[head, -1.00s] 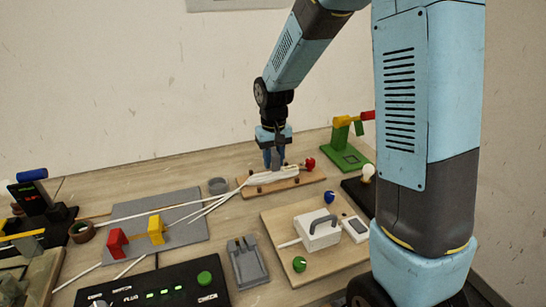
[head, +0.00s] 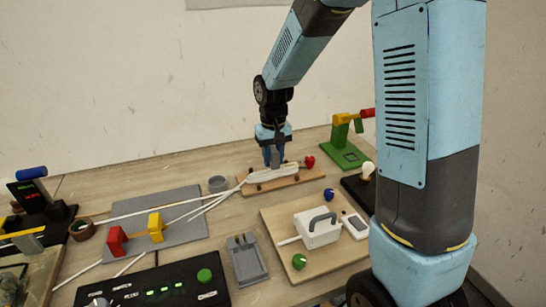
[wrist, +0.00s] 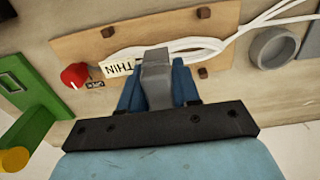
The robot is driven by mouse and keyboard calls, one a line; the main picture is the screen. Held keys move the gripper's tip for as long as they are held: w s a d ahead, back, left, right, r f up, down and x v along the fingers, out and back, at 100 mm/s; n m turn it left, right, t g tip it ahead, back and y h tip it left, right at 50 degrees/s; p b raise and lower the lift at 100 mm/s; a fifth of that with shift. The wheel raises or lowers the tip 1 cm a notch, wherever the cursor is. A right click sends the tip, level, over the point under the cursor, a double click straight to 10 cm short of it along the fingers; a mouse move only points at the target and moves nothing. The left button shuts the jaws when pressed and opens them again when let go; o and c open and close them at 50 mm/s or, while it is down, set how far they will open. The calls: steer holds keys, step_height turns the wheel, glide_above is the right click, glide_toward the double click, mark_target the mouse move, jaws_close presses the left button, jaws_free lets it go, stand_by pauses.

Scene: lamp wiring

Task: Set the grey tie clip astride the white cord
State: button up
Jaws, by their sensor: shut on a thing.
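My gripper (head: 271,156) is shut on the grey tie clip (head: 276,157), just above the wooden board at the back of the table. In the wrist view the clip (wrist: 156,82) stands between the blue fingers of my gripper (wrist: 157,88). The white cord (head: 268,176) lies in a folded bundle along the board; it also shows in the wrist view (wrist: 200,46). The clip's far end overlaps the near edge of the cord in the wrist view. I cannot tell whether it touches or straddles the cord.
The wooden board (head: 300,180) has small brown pegs, a THIN label (wrist: 117,67) and a red knob (wrist: 74,75). A green stand (head: 347,152) is to the right, a grey round cup (head: 217,185) to the left. A grey mat (head: 185,232) lies further left.

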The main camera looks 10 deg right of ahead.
steer(key=shift+f, duration=0.15)
steer(key=shift+f, duration=0.7)
steer(key=shift+f, duration=0.3)
